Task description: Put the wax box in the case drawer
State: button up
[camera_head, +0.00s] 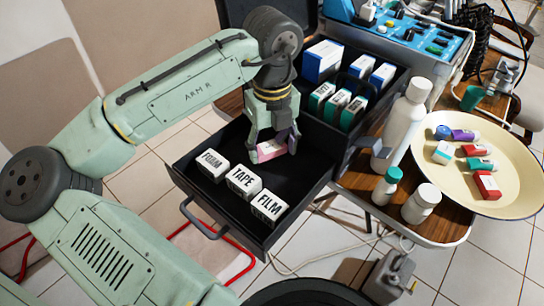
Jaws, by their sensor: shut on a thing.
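My gripper (273,141) points down over the back part of the open black case drawer (225,127). It is shut on a small pink and white box (271,150), which I take to be the wax box; its label is too small to read. The box is inside the drawer's outline, behind the white boxes. I cannot tell whether it touches the drawer floor. The gripper fingers hide part of it.
White boxes marked FOAM (212,165), TAPE (243,181) and FILM (268,208) line the drawer's front. The case's upper tray (392,97) holds blue and green boxes. White bottles (404,120) stand right of the drawer, beside a cream basin (520,165) with several small items.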

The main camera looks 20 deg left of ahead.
aim_at(272, 156)
jog(key=shift+f, duration=1.95)
jog(key=shift+f, duration=0.15)
jog(key=o, duration=0.9)
notch_tip(272, 156, up, 12)
jog(key=shift+r, duration=0.2)
